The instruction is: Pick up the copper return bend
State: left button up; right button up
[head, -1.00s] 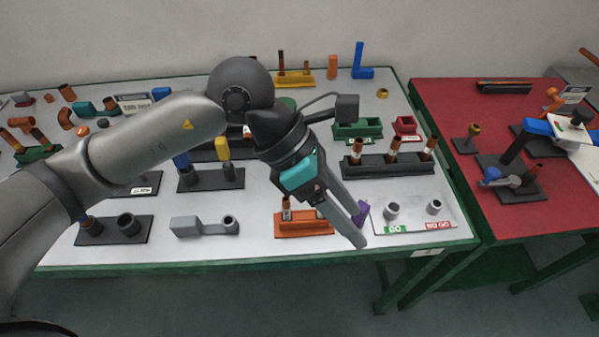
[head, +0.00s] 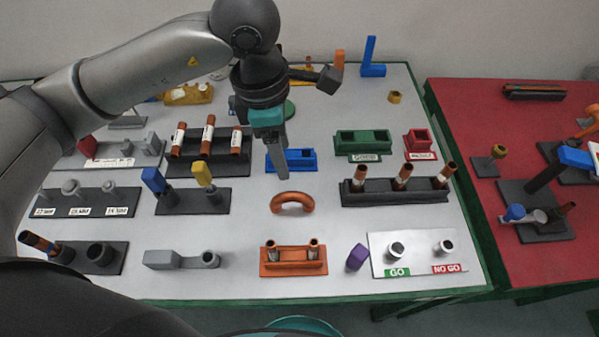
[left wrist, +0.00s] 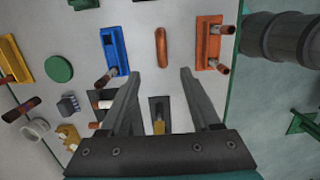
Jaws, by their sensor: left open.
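The copper return bend (head: 292,200) is an orange-brown U-shaped tube on the light table top. It lies between the blue holder and the orange stand. In the left wrist view, the bend (left wrist: 161,47) shows as a narrow copper bar just beyond my fingertips, centred between them. My left gripper (head: 282,174) points down, behind and slightly left of the bend in the head view. In the left wrist view, my left gripper (left wrist: 160,74) has its fingers apart with nothing between the tips. The gap to the bend is hard to judge. My right gripper does not show.
A blue holder (head: 306,160) stands close behind the bend. An orange stand (head: 293,262) with two copper stubs is in front. A dark rack (head: 397,194) with copper tubes stands right, a dark base (head: 192,202) left. Bare table surrounds the bend.

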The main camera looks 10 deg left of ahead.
pick_arm(q)
send_over(291, 193)
jog(key=f, duration=0.4)
jog(key=shift+s+a+f+b, duration=0.15)
jog(key=shift+a+f+b, duration=0.15)
jog(key=shift+f+b, duration=0.1)
jog(key=f, duration=0.4)
jog(key=shift+d+f, duration=0.15)
jog(key=shift+d, duration=0.1)
jog(key=shift+f+b, duration=0.3)
jog(key=shift+f, duration=0.35)
notch_tip(291, 193, down, 5)
jog(key=shift+d+r+b, duration=0.15)
jog(key=shift+b, duration=0.25)
grip_shut()
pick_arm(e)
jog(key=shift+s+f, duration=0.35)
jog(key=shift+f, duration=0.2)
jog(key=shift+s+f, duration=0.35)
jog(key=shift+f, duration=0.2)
